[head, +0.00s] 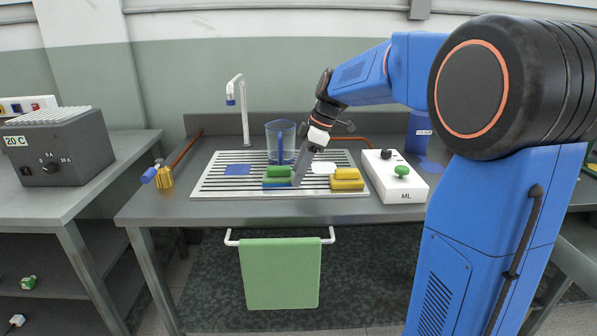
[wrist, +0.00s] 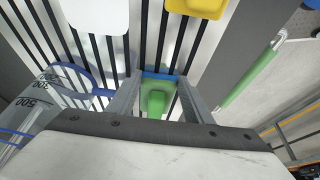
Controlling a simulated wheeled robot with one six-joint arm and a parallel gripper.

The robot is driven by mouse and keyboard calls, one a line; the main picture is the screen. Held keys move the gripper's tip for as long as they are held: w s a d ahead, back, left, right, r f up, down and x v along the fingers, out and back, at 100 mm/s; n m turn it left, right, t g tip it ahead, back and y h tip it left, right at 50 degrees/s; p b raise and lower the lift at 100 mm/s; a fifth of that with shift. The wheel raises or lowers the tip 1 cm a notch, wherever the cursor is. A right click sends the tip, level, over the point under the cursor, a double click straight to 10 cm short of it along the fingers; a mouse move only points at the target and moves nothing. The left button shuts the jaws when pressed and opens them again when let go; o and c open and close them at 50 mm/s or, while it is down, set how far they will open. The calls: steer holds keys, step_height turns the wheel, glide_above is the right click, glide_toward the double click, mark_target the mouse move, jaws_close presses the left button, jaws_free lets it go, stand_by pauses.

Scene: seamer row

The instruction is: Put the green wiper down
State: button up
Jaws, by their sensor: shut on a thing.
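The green wiper (head: 279,172), a small flat block with a raised green grip, is at the front middle of the slatted draining board (head: 215,188). My gripper (head: 297,182) reaches down to it from the right. In the wrist view my gripper (wrist: 160,80) is shut on the green wiper (wrist: 153,101), with a finger on each side. A blue strip (head: 276,184) shows along and below the wiper's front edge, and also in the wrist view (wrist: 161,75). I cannot tell whether the wiper touches what is below it.
A clear jug (head: 273,132) stands just behind the wiper. A yellow wiper (head: 347,179), a white patch (head: 323,168) and a blue patch (head: 238,170) lie on the board. A white ML box (head: 394,184) stands right. A green towel (head: 280,275) hangs in front.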

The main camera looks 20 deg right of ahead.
steer(key=shift+f, duration=0.1)
steer(key=o, duration=1.1)
steer(key=v, duration=1.2)
steer(key=s+a+f+m+t+h, duration=0.1)
steer(key=s+f+m, duration=0.3)
steer(key=s, duration=0.6)
steer(key=s+a+f+m+t+h, duration=0.1)
steer(key=s+f+m+h, duration=0.1)
steer(key=s+f+m, duration=0.3)
steer(key=s+a+f+m+t+h, duration=0.1)
steer(key=s+f+m, duration=0.4)
steer(key=s+f, duration=0.5)
steer(key=shift+s+f, duration=0.2)
steer(key=shift+s, duration=1.6)
steer(key=shift+s+f, duration=0.15)
steer(key=shift+s, duration=1.65)
